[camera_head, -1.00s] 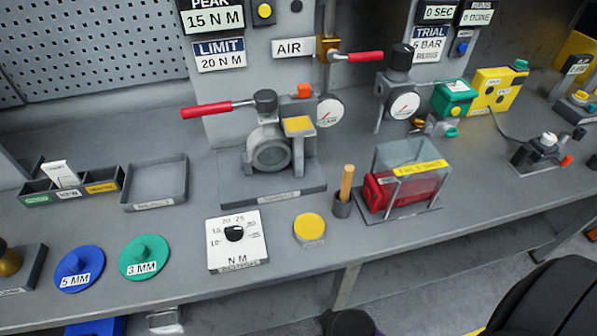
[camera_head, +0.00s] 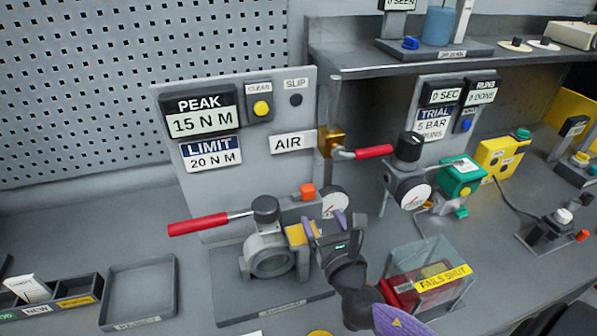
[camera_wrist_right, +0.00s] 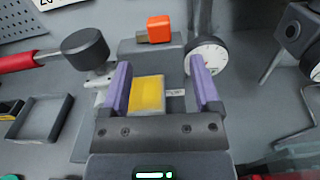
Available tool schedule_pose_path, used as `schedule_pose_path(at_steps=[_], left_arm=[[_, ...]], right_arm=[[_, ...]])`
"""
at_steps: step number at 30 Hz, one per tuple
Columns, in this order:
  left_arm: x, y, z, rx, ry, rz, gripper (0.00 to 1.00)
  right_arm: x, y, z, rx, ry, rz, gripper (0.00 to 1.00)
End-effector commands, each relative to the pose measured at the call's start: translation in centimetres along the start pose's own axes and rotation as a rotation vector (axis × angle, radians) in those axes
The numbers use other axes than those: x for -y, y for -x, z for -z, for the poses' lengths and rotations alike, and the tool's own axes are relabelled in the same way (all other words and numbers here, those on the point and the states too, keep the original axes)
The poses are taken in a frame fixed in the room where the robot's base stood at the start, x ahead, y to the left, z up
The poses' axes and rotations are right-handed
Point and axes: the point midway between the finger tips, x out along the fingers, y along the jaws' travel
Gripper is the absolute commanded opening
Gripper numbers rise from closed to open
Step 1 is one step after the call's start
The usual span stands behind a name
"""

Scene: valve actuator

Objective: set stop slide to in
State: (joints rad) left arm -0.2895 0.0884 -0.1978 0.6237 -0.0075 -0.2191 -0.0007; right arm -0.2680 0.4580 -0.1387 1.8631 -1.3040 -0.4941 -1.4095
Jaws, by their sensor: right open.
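The valve actuator (camera_head: 270,258) stands on a grey base, with a red lever (camera_head: 205,224) to the left of its black round cap (camera_head: 266,208). A yellow-topped block (camera_head: 299,234) and an orange block (camera_head: 307,191) sit on its right side; no readable label shows which is the stop slide. My right gripper (camera_head: 324,222) is open beside the yellow-topped block. In the right wrist view its purple fingers (camera_wrist_right: 160,75) stand to either side of the yellow top (camera_wrist_right: 147,96), with the orange block (camera_wrist_right: 159,28) beyond. Contact cannot be told. My left gripper is out of view.
A round gauge (camera_head: 334,203) stands just behind the fingers. A clear guard box (camera_head: 445,262) over a red item is to the right. The red AIR lever (camera_head: 373,152) projects above. An empty tray (camera_head: 140,290) lies at the left.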

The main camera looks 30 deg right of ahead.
Motion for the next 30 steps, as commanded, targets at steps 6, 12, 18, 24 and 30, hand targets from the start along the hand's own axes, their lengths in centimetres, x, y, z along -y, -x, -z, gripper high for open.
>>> schedule_pose_path(at_steps=[6,12,18,24,30], left_arm=[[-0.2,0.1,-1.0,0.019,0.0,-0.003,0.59],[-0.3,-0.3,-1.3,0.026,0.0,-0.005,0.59],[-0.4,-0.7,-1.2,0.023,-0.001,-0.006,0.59],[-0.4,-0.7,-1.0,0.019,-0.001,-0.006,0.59],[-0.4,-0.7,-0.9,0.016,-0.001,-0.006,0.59]], right_arm=[[-0.1,-3.2,-0.1,0.006,0.022,-0.006,0.79],[-0.1,-7.2,0.0,0.004,0.019,-0.005,0.79],[-0.1,-9.5,0.0,0.002,0.017,-0.005,0.79],[-0.1,-10.0,0.0,0.002,0.017,-0.005,0.79],[-0.1,-9.9,0.0,0.002,0.016,-0.005,0.67]])
